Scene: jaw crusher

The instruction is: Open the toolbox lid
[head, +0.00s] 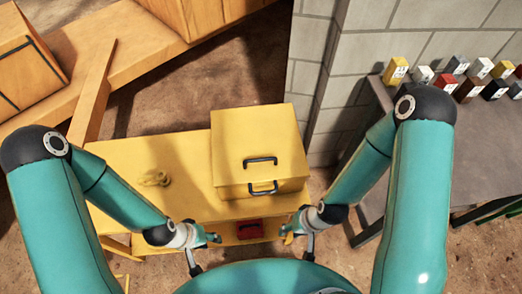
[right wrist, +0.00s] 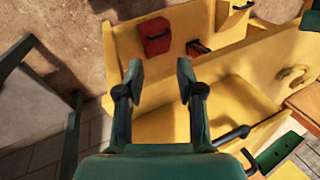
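The yellow toolbox (head: 235,135) stands at the right end of a yellow table (head: 195,150) in the head view. Its lid looks closed. One black handle (head: 260,160) is on it, and a second black handle (head: 263,188) sits nearer me at its front edge. My left gripper (head: 204,252) is open and empty, in front of the table, left of the toolbox. My right gripper (head: 299,247) is open, near the toolbox's front right corner and apart from the handles. The right wrist view shows its two fingers (right wrist: 159,76) spread with nothing held between them.
A red box (head: 250,229) sits low under the toolbox; it also shows in the right wrist view (right wrist: 156,36). A yellow coiled thing (head: 154,178) lies on the table's left. A grey bench (head: 420,145) with several small coloured blocks stands at right, beside a block wall (head: 345,60).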

